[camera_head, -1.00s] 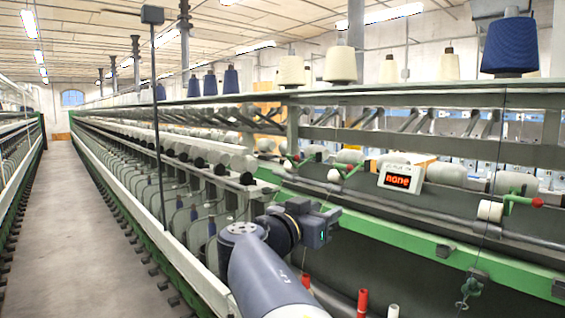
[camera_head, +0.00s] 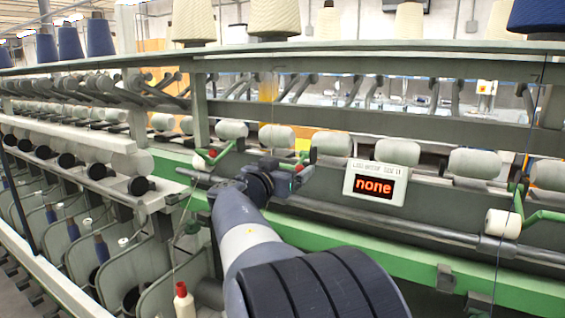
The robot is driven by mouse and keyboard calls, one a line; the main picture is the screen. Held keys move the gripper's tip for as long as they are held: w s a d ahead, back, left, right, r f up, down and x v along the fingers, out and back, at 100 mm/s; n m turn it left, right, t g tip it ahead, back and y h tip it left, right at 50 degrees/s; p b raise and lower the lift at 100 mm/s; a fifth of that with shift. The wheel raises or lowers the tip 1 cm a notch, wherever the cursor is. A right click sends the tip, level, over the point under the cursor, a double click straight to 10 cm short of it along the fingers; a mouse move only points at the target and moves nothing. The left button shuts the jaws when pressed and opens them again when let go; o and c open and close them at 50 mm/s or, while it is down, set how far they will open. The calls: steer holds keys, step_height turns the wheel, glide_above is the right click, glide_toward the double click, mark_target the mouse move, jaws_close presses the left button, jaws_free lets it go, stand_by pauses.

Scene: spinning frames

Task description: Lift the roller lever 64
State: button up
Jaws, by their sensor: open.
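Green roller levers sit along the machine's front rail; no number 64 is readable on any. One green lever (camera_head: 216,156) with a red knob stands just left of my gripper, with a small white roller at its lower end. Another green lever (camera_head: 540,216) with a white roller (camera_head: 503,224) is at the far right. A red knob also shows right behind my gripper, its lever mostly hidden. My gripper (camera_head: 302,177) is open, small in view, close in front of the rail between the left lever and the display. I cannot tell whether it touches anything.
A white display (camera_head: 375,184) reading "none" is mounted right of my gripper. A grey horizontal bar (camera_head: 430,232) and a green beam (camera_head: 400,256) run along the front. Grey rollers (camera_head: 333,144) line up behind. Thread cones (camera_head: 273,17) stand on the top shelf. A white-and-red bobbin (camera_head: 184,302) is lower left.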

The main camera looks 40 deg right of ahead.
steer(key=shift+d, duration=0.3)
steer(key=shift+r, duration=0.1)
steer(key=c, duration=1.3)
